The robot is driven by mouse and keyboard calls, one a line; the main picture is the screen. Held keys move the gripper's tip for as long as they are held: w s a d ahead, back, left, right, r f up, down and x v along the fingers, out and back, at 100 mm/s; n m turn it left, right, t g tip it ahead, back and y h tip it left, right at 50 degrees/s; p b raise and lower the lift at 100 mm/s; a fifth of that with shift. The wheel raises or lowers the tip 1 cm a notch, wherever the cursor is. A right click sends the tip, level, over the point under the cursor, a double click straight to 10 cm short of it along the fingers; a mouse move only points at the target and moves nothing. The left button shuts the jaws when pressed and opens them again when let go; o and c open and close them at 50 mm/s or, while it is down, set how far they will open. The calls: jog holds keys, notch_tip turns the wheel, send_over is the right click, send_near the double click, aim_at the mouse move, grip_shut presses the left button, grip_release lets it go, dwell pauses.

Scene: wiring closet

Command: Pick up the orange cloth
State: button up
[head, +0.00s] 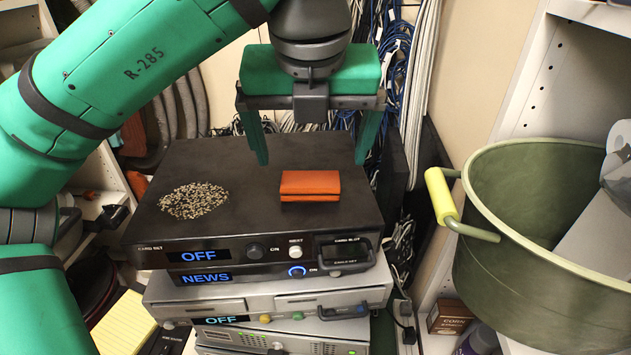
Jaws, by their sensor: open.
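The orange cloth (310,186) is a small folded rectangle lying flat on the black top of a stacked electronic unit (255,220), right of its middle. My gripper (311,158) hangs above and slightly behind the cloth, pointing down. Its two green fingers are spread wide, one to the left and one to the right of the cloth in the picture. Nothing is between them, and they appear apart from the cloth. How high the fingertips are above the black top is hard to tell.
A speckled patch of small grains (195,200) lies on the same top, to the left. More units (265,300) are stacked below. A large green bucket (540,240) with a yellow handle stands at the right. Bundled cables (400,70) hang behind. A yellow pad (122,325) lies at lower left.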

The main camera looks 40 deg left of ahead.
aim_at(309, 179)
jog(key=x, duration=0.5)
jog(key=shift+s+f, duration=0.15)
jog(key=shift+w+a+f, duration=0.2)
jog(key=shift+w+f, duration=0.05)
jog(key=shift+f, duration=0.4)
jog(key=c, duration=1.1)
